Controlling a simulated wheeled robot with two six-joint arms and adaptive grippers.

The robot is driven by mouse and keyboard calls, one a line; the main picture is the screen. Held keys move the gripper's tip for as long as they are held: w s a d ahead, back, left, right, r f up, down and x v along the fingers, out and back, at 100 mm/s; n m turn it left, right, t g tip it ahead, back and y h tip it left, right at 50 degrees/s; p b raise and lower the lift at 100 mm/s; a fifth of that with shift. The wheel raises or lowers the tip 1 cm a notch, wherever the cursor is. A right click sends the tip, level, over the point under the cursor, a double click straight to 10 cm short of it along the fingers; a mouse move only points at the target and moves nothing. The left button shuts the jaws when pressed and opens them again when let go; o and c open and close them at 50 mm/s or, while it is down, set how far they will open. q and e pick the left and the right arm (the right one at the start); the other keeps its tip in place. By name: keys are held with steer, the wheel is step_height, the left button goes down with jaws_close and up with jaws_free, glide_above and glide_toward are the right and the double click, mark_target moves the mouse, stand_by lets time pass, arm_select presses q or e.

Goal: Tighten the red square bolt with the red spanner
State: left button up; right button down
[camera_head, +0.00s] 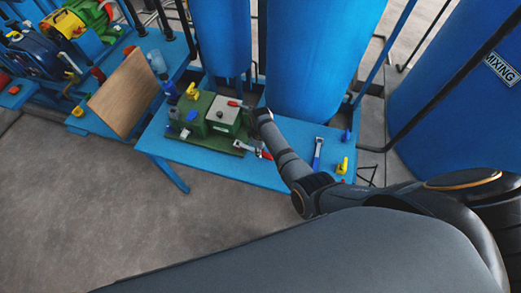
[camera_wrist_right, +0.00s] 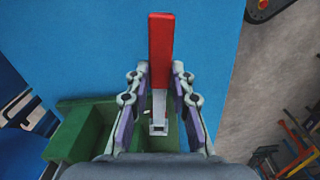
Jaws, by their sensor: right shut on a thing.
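The red spanner (camera_wrist_right: 160,50) shows in the right wrist view with its red handle pointing up the picture and its grey metal part between my fingers. My right gripper (camera_wrist_right: 158,105) is shut on it. In the head view this gripper (camera_head: 258,149) is partly hidden by my forearm, at the front right of the green machine (camera_head: 222,115). The spanner's red handle (camera_head: 267,155) shows just beside it. I cannot make out the red square bolt, or whether the spanner touches it. My left gripper is not in view.
The machine stands on a blue table (camera_head: 200,153). A blue spanner (camera_head: 318,153) and a yellow part (camera_head: 342,165) lie to the right. A red piece (camera_head: 235,103) is on the machine's top. A brown board (camera_head: 124,93) leans at left. Large blue tanks (camera_head: 320,60) stand behind.

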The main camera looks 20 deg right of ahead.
steer(key=shift+r, duration=0.1)
stand_by(0.6)
steer(key=shift+p, duration=0.35)
steer(key=shift+f+b, duration=1.05)
steer(key=shift+f, duration=0.3)
steer(key=c, duration=1.1)
jaws_free()
step_height(320, 180, up, 12)
